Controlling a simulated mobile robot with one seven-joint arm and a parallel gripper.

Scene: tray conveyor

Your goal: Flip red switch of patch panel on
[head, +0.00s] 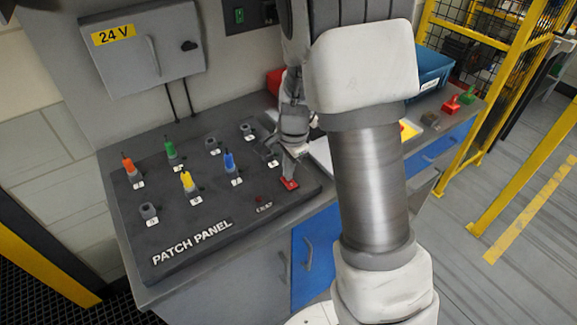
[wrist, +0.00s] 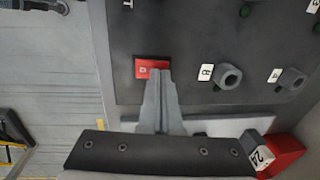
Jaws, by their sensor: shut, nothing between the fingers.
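The patch panel (head: 185,218) is a dark slab on the bench, with several coloured plugs and grey sockets. The red switch (head: 290,184) sits at the panel's right front corner, and it also shows in the wrist view (wrist: 140,68). My gripper (head: 291,176) is shut and empty, pointing down at the red switch. In the wrist view its fingertips (wrist: 158,72) overlap the right part of the switch; whether they touch it I cannot tell. The fingers partly hide the switch, so its position is unclear. A small dark red lamp (head: 258,199) is beside the LEAF-like label.
A grey box marked 24 V (head: 150,60) hangs on the wall behind. A blue bin (head: 433,68) and small red and green items (head: 451,104) stand on the bench to the right. Yellow posts (head: 530,160) stand beyond the bench.

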